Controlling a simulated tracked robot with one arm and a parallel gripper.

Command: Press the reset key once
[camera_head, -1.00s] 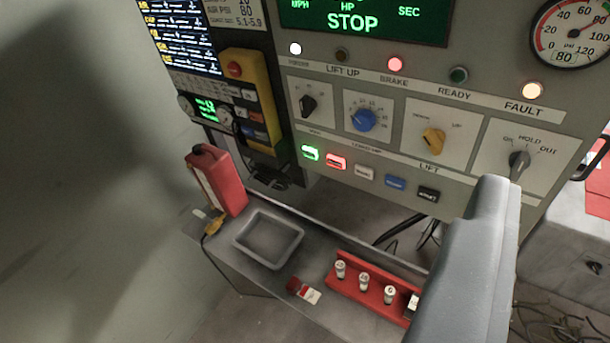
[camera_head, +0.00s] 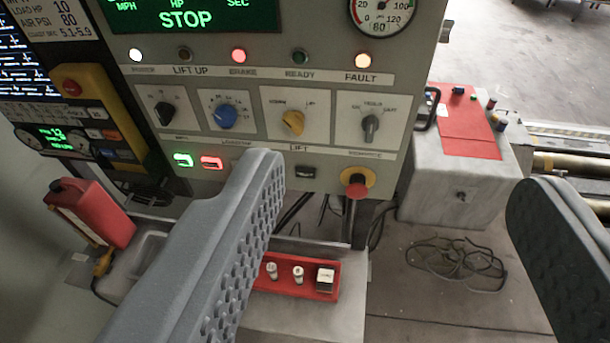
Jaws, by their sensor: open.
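The grey control panel (camera_head: 335,82) fills the upper middle, with a row of small keys along its lower part. A lit green key (camera_head: 183,160) and a lit red key (camera_head: 211,162) show left of my near finger, and a black key (camera_head: 305,172) shows right of it. The white and blue keys between them are hidden behind that finger. The key lettering is too small to read, so I cannot tell which is the reset key. My gripper (camera_head: 398,180) is open and empty, its fingers wide apart and in front of the panel.
A red mushroom button (camera_head: 355,188) sits on a yellow disc at the panel's lower right. A red tray (camera_head: 300,289) with small white-topped items lies on the ledge below. A red can (camera_head: 92,215) stands left. Cables (camera_head: 455,262) lie on the floor at right.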

